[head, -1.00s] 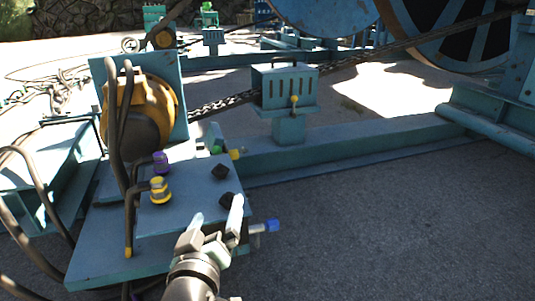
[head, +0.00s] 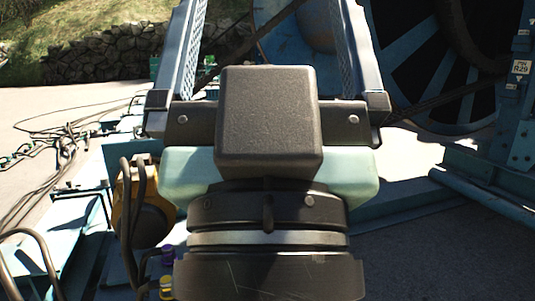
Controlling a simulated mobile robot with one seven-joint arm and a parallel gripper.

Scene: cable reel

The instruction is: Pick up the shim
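My gripper (head: 266,15) fills the middle of the head view, very close to the camera. Its two fingers point up and stand wide apart. Only background shows between them, so it is open and empty; the fingertips reach the top edge of the picture. I cannot make out the shim in this view. My gripper and wrist cover most of the blue machine plate where small dark pieces lay in the earlier frame.
A yellow motor housing (head: 150,222) with black hoses is partly hidden left of my wrist. Blue steel frames (head: 55,225) and loose cables lie further left. A large blue reel (head: 400,60) stands behind at right. Paved ground (head: 420,245) lies open at lower right.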

